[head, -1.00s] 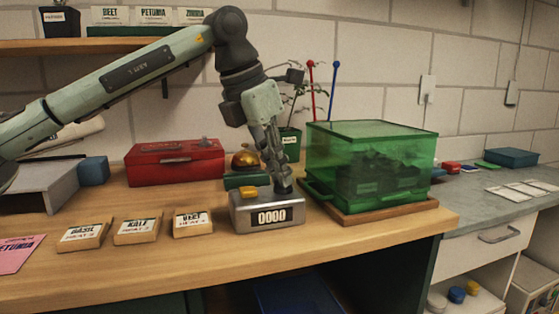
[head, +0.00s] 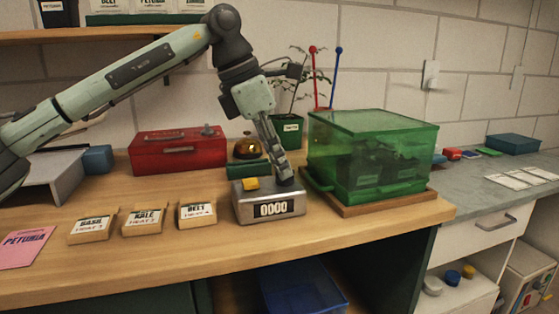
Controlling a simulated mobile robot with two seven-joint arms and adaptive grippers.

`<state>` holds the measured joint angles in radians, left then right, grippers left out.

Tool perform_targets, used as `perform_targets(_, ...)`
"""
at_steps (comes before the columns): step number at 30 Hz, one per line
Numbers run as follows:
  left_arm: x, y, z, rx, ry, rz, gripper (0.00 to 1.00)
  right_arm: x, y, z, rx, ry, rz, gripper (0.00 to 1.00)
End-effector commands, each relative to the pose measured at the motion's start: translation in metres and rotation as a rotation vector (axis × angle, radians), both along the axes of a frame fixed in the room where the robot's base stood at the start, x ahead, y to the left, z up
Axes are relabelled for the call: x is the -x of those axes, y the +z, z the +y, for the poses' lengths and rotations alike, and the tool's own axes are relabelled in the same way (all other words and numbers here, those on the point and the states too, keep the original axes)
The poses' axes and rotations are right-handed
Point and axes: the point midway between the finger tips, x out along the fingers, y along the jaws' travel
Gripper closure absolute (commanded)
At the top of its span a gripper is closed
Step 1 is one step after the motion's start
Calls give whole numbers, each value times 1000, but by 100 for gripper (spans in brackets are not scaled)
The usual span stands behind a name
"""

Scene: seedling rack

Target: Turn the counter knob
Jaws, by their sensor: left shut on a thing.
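The counter (head: 268,205) is a grey metal box on the wooden bench, with a display reading 0000 on its front and a yellow button (head: 250,183) on top at the left. My left gripper (head: 283,178) points down at the top right of the counter, its fingers shut on the dark counter knob (head: 285,181). The fingers hide most of the knob. My right gripper is not in view.
A green transparent box (head: 370,155) stands close to the right on a wooden base. A red toolbox (head: 178,150), a bell (head: 247,149) and a potted plant (head: 288,135) stand behind.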

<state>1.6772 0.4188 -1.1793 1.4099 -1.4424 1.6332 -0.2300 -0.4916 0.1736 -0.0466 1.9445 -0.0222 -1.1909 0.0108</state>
Motion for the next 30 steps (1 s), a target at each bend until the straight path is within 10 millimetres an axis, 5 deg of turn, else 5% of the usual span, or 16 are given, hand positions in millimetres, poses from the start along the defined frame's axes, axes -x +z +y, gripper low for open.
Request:
perform_targets(4, 0, 1, 0, 0, -1, -3, 100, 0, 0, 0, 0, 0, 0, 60)
perform_targets(5, 0, 1, 0, 0, 0, -2, 87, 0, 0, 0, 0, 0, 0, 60)
perform_targets(9, 0, 1, 0, 1, -1, -2, 70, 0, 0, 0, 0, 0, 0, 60)
perform_targets(20, 0, 4, 1, 1, 0, -1, 70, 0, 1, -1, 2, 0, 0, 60)
perform_targets(30, 7, 63, 24, 3, 2, -4, 70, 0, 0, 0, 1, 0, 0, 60)
